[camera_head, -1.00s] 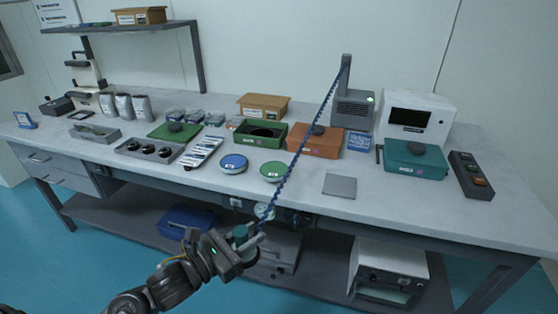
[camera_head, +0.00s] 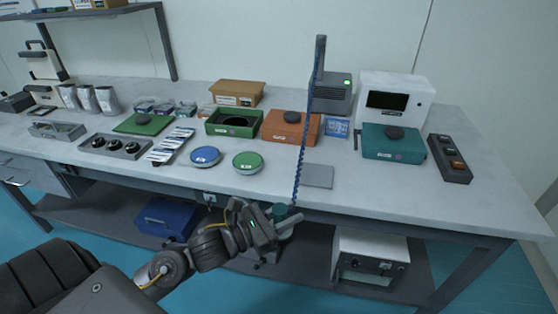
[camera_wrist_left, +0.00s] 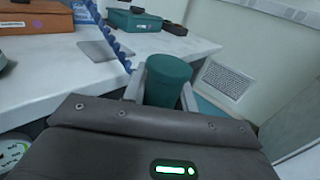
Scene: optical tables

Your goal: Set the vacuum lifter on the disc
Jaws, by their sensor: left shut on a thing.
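The vacuum lifter (camera_head: 280,211) is a teal cylinder with a blue coiled hose (camera_head: 302,150) running up to a grey post. My left gripper (camera_head: 288,219) is shut on it, in front of the table's front edge. In the left wrist view the lifter (camera_wrist_left: 167,78) stands between the two grey fingers; its underside is hidden. Two round discs lie flat on the table: a blue one (camera_head: 205,156) and a green one (camera_head: 248,162). The lifter is apart from both, to their right and nearer me. My right gripper is not in view.
A grey square plate (camera_head: 317,176) lies right of the green disc. Behind are an open green box (camera_head: 233,123), an orange box (camera_head: 290,127) and a teal box (camera_head: 393,142). A silver strip pack (camera_head: 170,145) lies left of the blue disc. The table front (camera_head: 400,195) is bare.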

